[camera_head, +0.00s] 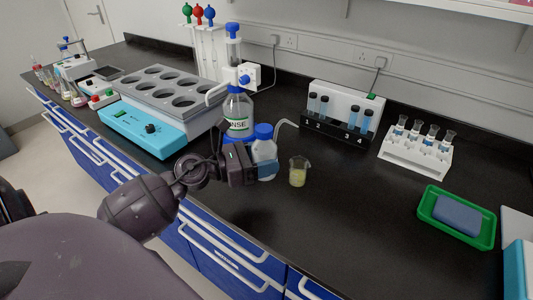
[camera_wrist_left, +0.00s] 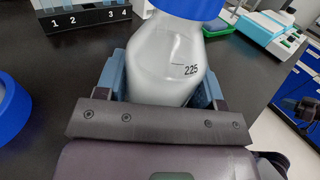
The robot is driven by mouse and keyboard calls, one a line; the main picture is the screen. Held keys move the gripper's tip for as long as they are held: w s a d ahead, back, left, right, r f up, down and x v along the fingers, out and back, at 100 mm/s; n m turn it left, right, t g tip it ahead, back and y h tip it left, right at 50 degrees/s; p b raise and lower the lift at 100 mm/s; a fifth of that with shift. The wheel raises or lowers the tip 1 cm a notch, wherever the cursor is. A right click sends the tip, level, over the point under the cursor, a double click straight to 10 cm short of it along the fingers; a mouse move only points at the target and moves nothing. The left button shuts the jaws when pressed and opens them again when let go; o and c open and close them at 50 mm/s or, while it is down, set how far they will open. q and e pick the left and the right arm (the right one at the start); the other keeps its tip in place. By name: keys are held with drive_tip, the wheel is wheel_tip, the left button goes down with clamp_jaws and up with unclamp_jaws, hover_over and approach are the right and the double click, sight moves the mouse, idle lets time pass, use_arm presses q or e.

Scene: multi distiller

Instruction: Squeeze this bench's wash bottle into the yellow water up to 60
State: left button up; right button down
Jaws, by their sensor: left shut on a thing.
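The wash bottle (camera_head: 265,158) is a white translucent bottle with a blue cap and a thin bent spout pointing right. My left gripper (camera_head: 262,170) is shut on its body. In the left wrist view the bottle (camera_wrist_left: 165,65) stands upright between the blue finger pads, with a "225" mark on it. I cannot tell whether its base touches the bench. A small glass beaker (camera_head: 298,177) with yellow liquid stands on the bench just right of the bottle, below the spout's level. Its graduations are too small to read. My right gripper is not in view.
A larger bottle labelled "NSE" with a dispenser top (camera_head: 238,115) stands close behind the wash bottle. A grey block with round wells (camera_head: 165,95) is at left. A numbered tube rack (camera_head: 336,127), a white rack (camera_head: 413,160) and a green tray (camera_head: 484,242) lie right. The bench front is clear.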

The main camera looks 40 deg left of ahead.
use_arm(q)
drive_tip(key=shift+f+b, duration=1.3)
drive_tip(key=shift+f, duration=0.4)
wheel_tip(320, 180, down, 2)
drive_tip(key=shift+b, duration=0.85)
drive_tip(key=shift+f+b, duration=0.65)
drive_tip(key=shift+f, duration=0.05)
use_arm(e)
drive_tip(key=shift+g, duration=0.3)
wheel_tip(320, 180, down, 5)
use_arm(q)
drive_tip(key=shift+r, duration=0.1)
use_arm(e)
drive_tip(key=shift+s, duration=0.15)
use_arm(q)
drive_tip(key=shift+o, duration=0.9)
drive_tip(key=c, duration=0.9)
drive_tip(key=shift+c, duration=0.2)
